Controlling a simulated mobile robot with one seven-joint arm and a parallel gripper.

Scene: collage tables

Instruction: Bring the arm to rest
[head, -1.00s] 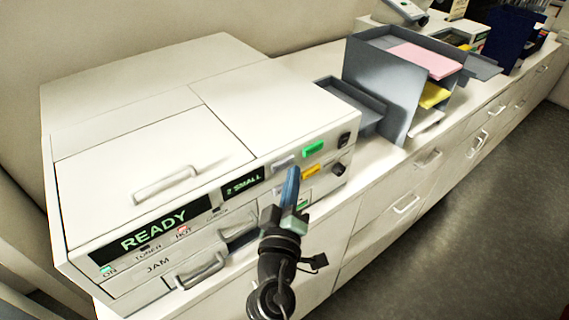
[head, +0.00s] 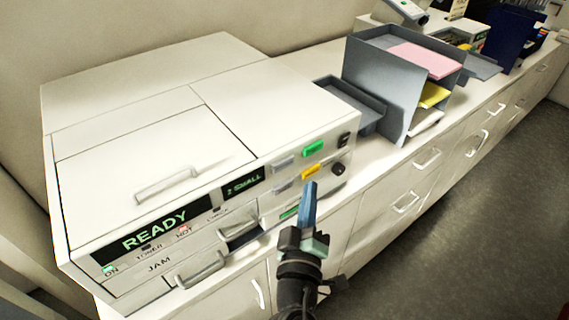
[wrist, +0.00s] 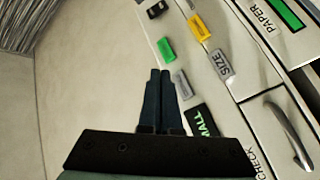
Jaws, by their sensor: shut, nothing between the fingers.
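My gripper (head: 309,190) is shut and empty, its blue fingers together, in front of the right part of the copier's front panel in the head view. In the wrist view the closed fingers (wrist: 160,75) point toward the panel's buttons. The copier (head: 150,110) is a large white machine with a lit "READY" display (head: 155,228) and a "2 SMALL" display (head: 243,182). A green button (head: 312,148) and a yellow button (head: 310,172) show above my fingertips. I cannot tell whether the fingertips touch the panel.
The copier stands on a long white counter (head: 392,163) with drawers and handles. A grey tray rack (head: 378,92) with pink and yellow paper stands to its right. Dark floor (head: 460,240) lies open at the lower right.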

